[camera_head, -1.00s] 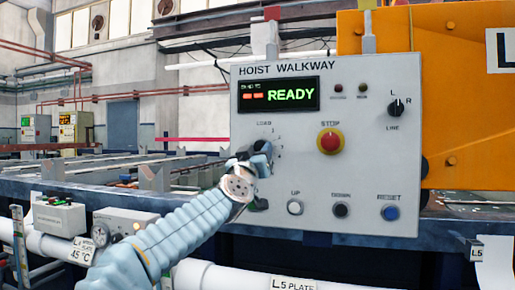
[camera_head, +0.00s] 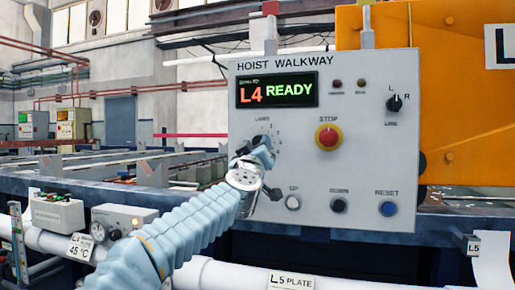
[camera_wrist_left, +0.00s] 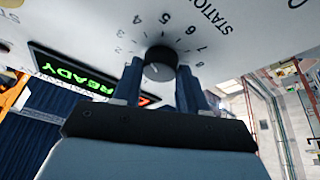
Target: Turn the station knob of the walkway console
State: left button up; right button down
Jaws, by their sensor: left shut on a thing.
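The grey walkway console (camera_head: 365,165), headed HOIST WALKWAY, stands upright in the head view. Its display (camera_head: 277,90) reads a red L4 and a green READY. The black round station knob (camera_wrist_left: 160,66) shows in the left wrist view, with numbers around it and the word STATION beside it. My left gripper (camera_head: 264,153) is at the console's lower left face, and its fingers also show in the wrist view (camera_wrist_left: 158,84), one on each side of the knob, shut on it. In the head view the gripper hides the knob. My right gripper is not in view.
The red STOP button (camera_head: 328,137) is right of the knob. The UP button (camera_head: 293,202), DOWN button (camera_head: 339,205) and blue RESET button (camera_head: 387,208) line the bottom. An L/R selector (camera_head: 394,103) is at upper right. A white pipe (camera_head: 225,276) runs below.

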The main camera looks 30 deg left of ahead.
pick_arm(q)
jog(key=o, duration=1.1)
jog(key=shift+c, duration=0.2)
jog(key=b+v, duration=0.3)
jog(key=v, duration=1)
jog(key=shift+s, duration=0.4)
jog(key=shift+d+f, duration=0.1)
jog(key=shift+f, duration=0.05)
